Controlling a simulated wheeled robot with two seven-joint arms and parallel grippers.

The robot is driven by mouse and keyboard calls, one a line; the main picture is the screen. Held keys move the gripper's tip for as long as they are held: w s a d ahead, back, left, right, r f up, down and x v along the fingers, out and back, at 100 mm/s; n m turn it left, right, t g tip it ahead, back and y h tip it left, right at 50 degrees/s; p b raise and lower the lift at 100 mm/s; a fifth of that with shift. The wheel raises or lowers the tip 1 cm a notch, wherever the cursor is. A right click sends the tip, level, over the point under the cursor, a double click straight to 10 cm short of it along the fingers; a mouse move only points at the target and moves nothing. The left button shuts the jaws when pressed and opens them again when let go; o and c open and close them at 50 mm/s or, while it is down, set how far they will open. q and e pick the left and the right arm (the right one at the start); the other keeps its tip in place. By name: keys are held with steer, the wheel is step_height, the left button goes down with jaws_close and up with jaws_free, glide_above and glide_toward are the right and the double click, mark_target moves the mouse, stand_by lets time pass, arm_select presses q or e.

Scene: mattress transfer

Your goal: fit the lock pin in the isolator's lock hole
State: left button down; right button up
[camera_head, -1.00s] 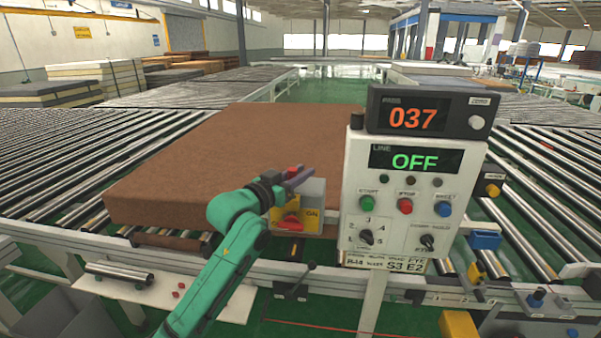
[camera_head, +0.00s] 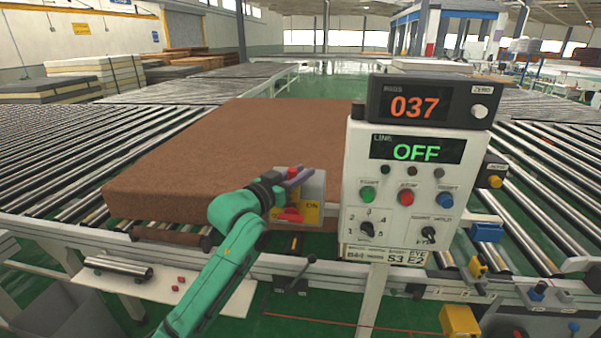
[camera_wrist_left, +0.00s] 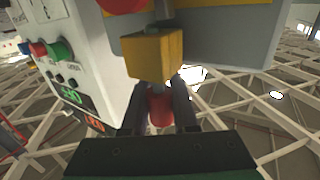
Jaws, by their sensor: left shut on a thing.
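The isolator is a grey box (camera_head: 318,186) with a yellow plate, an ON mark and a red handle (camera_head: 289,214), left of the control panel. My left gripper (camera_head: 294,176) is in front of its upper part, shut on a small red piece that I take as the lock pin. In the left wrist view that pin (camera_wrist_left: 160,108) sits between the fingers. A yellow block (camera_wrist_left: 153,57) is just beyond it; I cannot tell whether it belongs to the pin or the isolator. The lock hole is not discernible, and neither is contact. My right gripper is not in view.
The white control panel (camera_head: 400,190) stands close to the right of the isolator, with buttons and a display reading OFF. A brown mattress (camera_head: 220,150) lies on the rollers behind. A metal roller (camera_head: 118,266) lies on a white shelf at lower left.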

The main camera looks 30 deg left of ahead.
arm_select(q)
steer(key=shift+f+b, duration=0.5)
steer(key=shift+f, duration=0.4)
steer(key=c, duration=0.6)
jaws_free()
steer(key=shift+s, duration=0.2)
steer(key=s+a+p, duration=0.2)
steer(key=s+p, duration=0.6)
steer(key=s, duration=0.6)
steer(key=shift+a, duration=0.35)
